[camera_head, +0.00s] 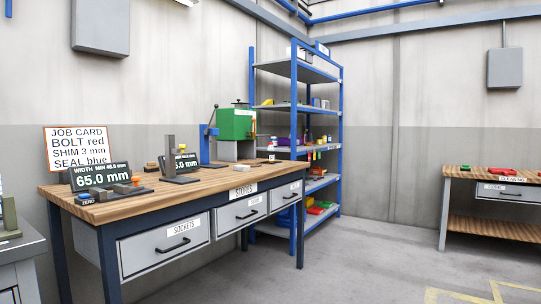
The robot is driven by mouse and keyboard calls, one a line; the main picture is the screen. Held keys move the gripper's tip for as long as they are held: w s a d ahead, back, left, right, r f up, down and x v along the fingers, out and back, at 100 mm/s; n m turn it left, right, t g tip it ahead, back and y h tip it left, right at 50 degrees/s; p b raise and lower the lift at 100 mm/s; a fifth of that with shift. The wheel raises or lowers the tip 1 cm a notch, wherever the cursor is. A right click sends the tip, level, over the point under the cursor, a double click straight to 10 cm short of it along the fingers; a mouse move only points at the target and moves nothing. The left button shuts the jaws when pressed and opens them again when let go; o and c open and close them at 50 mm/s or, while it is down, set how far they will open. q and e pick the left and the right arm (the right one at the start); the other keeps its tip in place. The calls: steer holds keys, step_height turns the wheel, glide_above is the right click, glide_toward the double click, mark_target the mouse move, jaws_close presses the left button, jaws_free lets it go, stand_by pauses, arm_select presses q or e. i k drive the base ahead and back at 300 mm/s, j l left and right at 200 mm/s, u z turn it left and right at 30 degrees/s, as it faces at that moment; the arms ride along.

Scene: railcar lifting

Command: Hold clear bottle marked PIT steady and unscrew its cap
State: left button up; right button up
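I cannot make out a clear bottle marked PIT or its cap in the head view. A small pale upright item (273,143) stands near the far right end of the workbench (215,181), too small to identify. Neither of my grippers is in view.
The workbench holds gauges with displays (101,174), a job card (77,145) and a green box (237,124); its drawers are shut. A blue shelf rack (342,130) stands behind. A second bench (490,174) is at right. The floor (370,262) between is clear.

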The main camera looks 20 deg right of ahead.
mark_target(270, 149)
steer(key=i+l+z, duration=1.05)
steer(key=i+z, duration=0.25)
steer(key=i, duration=0.15)
steer(key=i+l, duration=0.1)
steer(key=i, duration=0.65)
steer(key=i+l+z, duration=0.1)
steer(key=i, duration=0.65)
steer(key=i+l+u, duration=0.1)
steer(key=i+u, duration=0.3)
steer(key=i+l+u, duration=0.15)
steer(key=u, duration=0.25)
steer(key=i+l+u, duration=0.6)
steer(key=u, duration=0.2)
